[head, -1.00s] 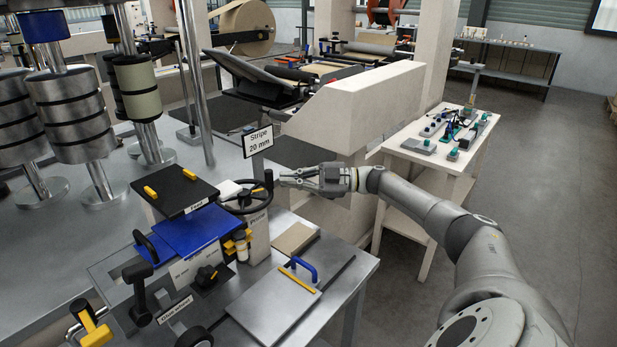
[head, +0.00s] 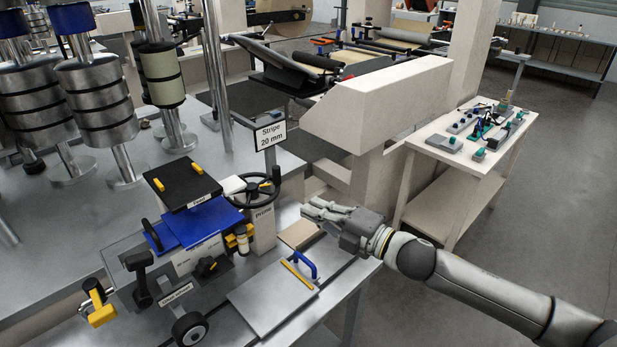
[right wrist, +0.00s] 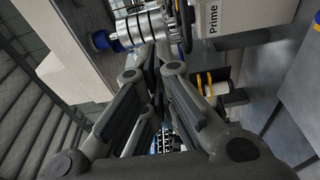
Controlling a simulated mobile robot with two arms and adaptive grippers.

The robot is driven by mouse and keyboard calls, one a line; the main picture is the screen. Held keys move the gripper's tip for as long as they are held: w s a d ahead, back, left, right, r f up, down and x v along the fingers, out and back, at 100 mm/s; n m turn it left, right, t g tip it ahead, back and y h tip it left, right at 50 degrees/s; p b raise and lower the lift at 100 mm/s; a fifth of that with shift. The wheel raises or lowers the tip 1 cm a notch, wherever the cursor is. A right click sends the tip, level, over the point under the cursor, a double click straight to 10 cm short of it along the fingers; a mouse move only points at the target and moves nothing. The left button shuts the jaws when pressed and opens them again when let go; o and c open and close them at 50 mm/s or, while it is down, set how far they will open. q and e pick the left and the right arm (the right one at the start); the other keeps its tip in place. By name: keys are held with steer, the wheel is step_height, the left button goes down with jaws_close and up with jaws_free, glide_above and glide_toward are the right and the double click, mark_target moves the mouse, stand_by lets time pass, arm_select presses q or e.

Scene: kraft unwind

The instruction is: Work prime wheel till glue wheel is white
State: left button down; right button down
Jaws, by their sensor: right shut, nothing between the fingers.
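The prime wheel (head: 252,194) is a black spoked handwheel with a knob, on a pale housing marked Prime (head: 262,226). The Prime label also shows in the right wrist view (right wrist: 212,18). My right gripper (head: 308,209) is shut and empty, to the right of the prime wheel and apart from it; its fingers also show in the right wrist view (right wrist: 160,68). My left gripper is not in view.
A Stripe 20 mm sign (head: 270,135) stands just behind the prime wheel. A blue cover (head: 205,222) and black Feed plate (head: 182,184) lie left. A flat plate with a blue handle (head: 275,297) lies in front. A side table (head: 425,140) stands right.

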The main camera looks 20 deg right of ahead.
steer(key=w+d+p+x, duration=0.1)
steer(key=p+x, duration=0.4)
steer(key=x, duration=0.7)
steer(key=shift+w+d, duration=0.4)
steer(key=shift+d, duration=0.15)
steer(key=shift+d, duration=0.1)
